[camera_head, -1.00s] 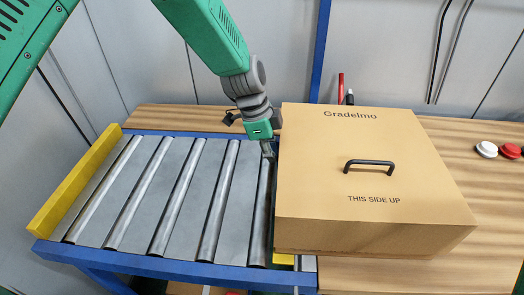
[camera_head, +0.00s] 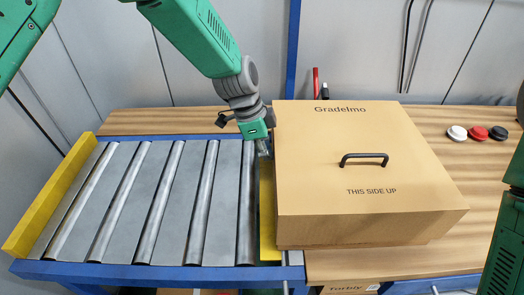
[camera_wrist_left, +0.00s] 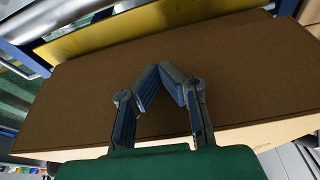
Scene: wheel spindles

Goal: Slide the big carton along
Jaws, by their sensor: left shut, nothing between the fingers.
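The big carton (camera_head: 345,145) is tan, closed and upright, with a black handle (camera_head: 364,158) on top and "THIS SIDE UP" printed on it. It sits mostly on the wooden table, beside the roller conveyor's right end. My left gripper (camera_head: 264,148) is at the carton's left side, near its far corner. In the left wrist view the left gripper (camera_wrist_left: 159,70) has its fingertips together, against or very near the brown carton side (camera_wrist_left: 85,95); contact is not certain. My right gripper is not in view; only part of my right arm shows at the right edge.
The roller conveyor (camera_head: 160,195) with a blue frame is empty on the left. A yellow strip (camera_head: 268,215) lies between rollers and carton. White, red and black buttons (camera_head: 478,132) stand on the table (camera_head: 440,260) at right. A blue post (camera_head: 293,50) rises behind.

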